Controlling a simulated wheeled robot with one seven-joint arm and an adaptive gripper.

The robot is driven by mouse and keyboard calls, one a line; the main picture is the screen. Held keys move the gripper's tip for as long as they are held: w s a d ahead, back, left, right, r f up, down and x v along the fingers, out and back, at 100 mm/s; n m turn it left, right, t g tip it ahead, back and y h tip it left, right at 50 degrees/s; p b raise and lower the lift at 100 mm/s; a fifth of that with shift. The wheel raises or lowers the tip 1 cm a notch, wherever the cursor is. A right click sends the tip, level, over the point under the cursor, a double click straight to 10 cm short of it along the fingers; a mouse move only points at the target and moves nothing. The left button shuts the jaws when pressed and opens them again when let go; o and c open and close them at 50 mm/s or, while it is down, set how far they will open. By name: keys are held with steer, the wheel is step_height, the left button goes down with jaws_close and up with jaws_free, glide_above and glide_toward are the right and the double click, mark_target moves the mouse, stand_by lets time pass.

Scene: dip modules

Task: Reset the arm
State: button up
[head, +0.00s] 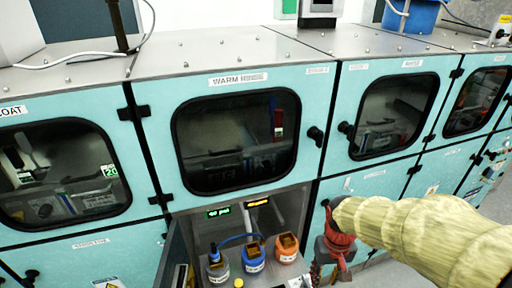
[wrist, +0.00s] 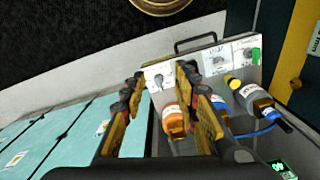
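My arm, in a pale yellow cover, reaches in from the right in the head view. My gripper (head: 335,248) hangs at its end, beside the right edge of the open lower compartment. In the wrist view my gripper (wrist: 160,80) has its two yellow-and-black fingers spread apart, with nothing held between them. An orange bottle (wrist: 174,122) shows beyond the fingers, apart from them as far as I can tell.
In the open compartment under the WARM RINSE window (head: 238,142) stand a grey bottle (head: 218,270), a blue bottle (head: 253,260) and an orange bottle (head: 287,250). Its door (head: 180,255) stands open at the left. Closed teal cabinets line both sides.

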steer(key=s+r+t, duration=0.3)
steer(key=s+r, duration=0.1)
steer(key=r, duration=0.5)
steer(key=s+r+t, duration=0.3)
steer(key=s+r, duration=0.2)
steer(key=r, duration=0.4)
steer(key=shift+a+r+m, duration=0.15)
steer(key=shift+r+m, duration=0.1)
steer(key=shift+m, duration=0.05)
stand_by(2.4)
